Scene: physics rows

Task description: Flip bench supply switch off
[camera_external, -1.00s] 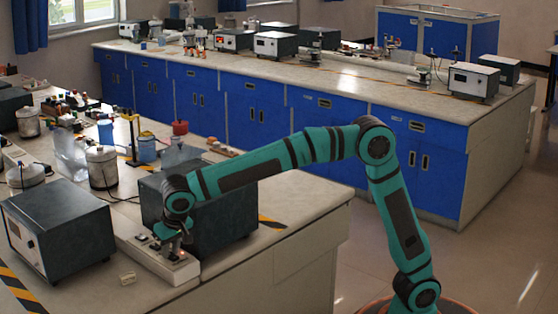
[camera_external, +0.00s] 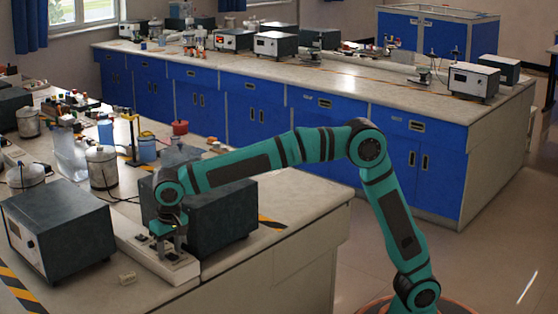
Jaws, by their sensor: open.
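A long white switch strip (camera_external: 184,268) with several dark switches lies on the near bench, its near end close to the bench's front edge. My gripper (camera_external: 169,248) points down over the strip's near half, with its fingers close above the switches. It is open and holds nothing that I can see. Whether a fingertip touches a switch is too small to tell. The gripper hides part of the strip, and the switch positions cannot be read.
Dark instrument boxes stand close on both sides of the strip, one at the left (camera_external: 75,235) and one at the right (camera_external: 225,212) behind my arm. Metal canisters (camera_external: 102,168) and bottles stand farther back.

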